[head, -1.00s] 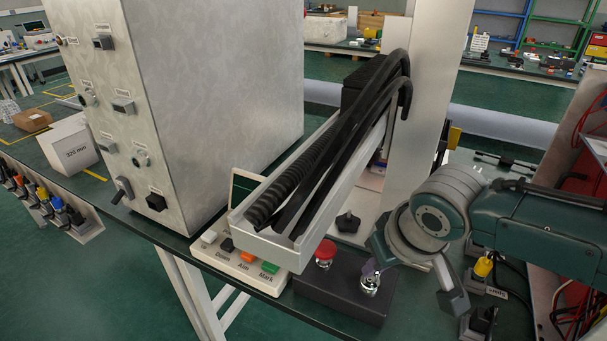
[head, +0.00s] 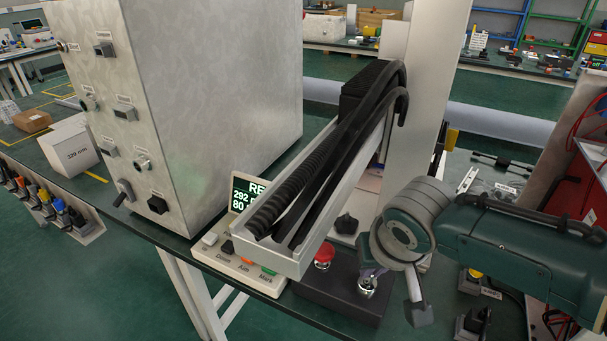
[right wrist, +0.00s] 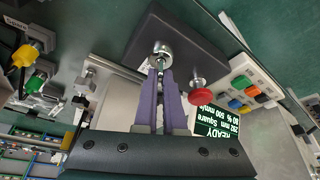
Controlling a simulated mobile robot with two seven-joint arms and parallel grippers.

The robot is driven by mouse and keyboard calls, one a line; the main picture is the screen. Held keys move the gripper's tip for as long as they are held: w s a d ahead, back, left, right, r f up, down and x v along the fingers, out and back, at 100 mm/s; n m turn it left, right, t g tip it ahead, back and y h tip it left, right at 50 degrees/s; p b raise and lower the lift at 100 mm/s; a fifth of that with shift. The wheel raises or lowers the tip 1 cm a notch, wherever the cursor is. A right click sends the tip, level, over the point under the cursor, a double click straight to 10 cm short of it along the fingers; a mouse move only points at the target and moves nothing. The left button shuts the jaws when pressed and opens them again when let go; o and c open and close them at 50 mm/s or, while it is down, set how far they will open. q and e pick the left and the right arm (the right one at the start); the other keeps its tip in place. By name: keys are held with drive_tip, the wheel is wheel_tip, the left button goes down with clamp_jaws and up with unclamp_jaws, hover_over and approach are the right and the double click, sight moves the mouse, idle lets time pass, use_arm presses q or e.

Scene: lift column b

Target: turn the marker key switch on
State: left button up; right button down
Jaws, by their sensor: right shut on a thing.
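The key switch (head: 367,288) is a silver round barrel on top of a dark box (head: 325,296), beside a red mushroom button (head: 325,254). My right gripper (head: 369,271) reaches down to it. In the right wrist view, the purple fingers (right wrist: 160,70) are shut at the switch (right wrist: 163,49), on its key. The key itself is mostly hidden between the fingertips. The marker's display (head: 247,191) is lit; in the right wrist view the display (right wrist: 207,140) reads READY, upside down. My left gripper is not in view.
A white control panel (head: 225,254) with several coloured buttons stands left of the dark box. A grey tray (head: 285,259) with black hoses overhangs the panel and box. A large metal cabinet (head: 215,100) stands at left.

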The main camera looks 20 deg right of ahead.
drive_tip(key=c, duration=1)
unclamp_jaws()
drive_tip(key=shift+r, duration=0.1)
drive_tip(key=shift+s+r+p, duration=0.1)
drive_tip(key=shift+r+p, duration=0.2)
drive_tip(key=shift+p, duration=0.05)
drive_tip(key=p+v, duration=0.4)
drive_tip(key=v, duration=0.5)
drive_tip(key=shift+s+a, duration=0.1)
drive_tip(key=shift+s, duration=0.05)
